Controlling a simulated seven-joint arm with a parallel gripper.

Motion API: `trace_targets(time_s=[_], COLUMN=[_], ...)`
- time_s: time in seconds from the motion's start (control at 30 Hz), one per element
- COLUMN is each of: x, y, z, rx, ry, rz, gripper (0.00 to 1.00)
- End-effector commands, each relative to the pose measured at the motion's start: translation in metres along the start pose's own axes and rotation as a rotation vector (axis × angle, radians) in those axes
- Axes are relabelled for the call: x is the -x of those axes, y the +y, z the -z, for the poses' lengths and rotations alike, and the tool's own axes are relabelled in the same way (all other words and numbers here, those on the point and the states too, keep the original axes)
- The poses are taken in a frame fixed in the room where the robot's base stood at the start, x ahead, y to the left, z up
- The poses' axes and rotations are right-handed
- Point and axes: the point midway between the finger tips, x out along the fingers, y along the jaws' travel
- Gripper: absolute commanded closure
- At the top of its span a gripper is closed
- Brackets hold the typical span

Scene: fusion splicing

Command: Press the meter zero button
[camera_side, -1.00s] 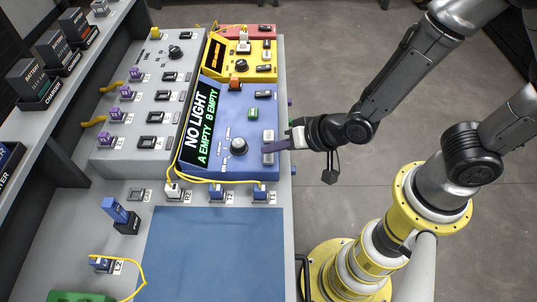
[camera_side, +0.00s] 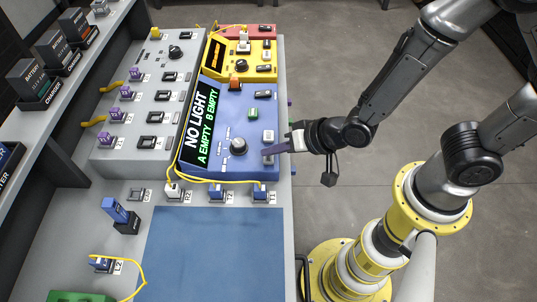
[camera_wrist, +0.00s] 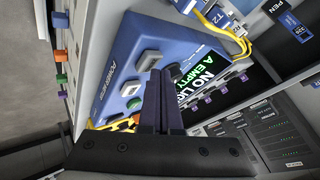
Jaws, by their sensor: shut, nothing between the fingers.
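The blue meter (camera_side: 215,165) lies on the bench with its screen (camera_side: 200,125) reading "NO LIGHT, A EMPTY, B EMPTY". It has a black knob (camera_side: 238,147), a green button (camera_side: 253,113) and a grey button (camera_side: 268,136). My gripper (camera_side: 270,152) is shut and empty over the meter's right edge, just below the grey button in the side view. Its fingertips (camera_wrist: 160,78) appear beside the upper grey button in the wrist view. I cannot tell whether they touch anything.
A yellow device (camera_side: 245,65) and a red one stand behind the meter. A grey panel (camera_side: 150,110) with several switches is to its left. Yellow cable runs along the front past several connectors (camera_side: 217,193). A blue mat (camera_side: 210,255) lies clear in front.

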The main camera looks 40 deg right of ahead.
Motion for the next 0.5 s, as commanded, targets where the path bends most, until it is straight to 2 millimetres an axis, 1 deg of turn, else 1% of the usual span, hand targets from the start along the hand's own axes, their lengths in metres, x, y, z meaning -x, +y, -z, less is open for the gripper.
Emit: trace_targets(time_s=[0.5], x=[-0.004], y=[0.0032], z=[-0.0032], rx=[0.001], ry=[-0.001], rz=[-0.001], gripper=[1.0])
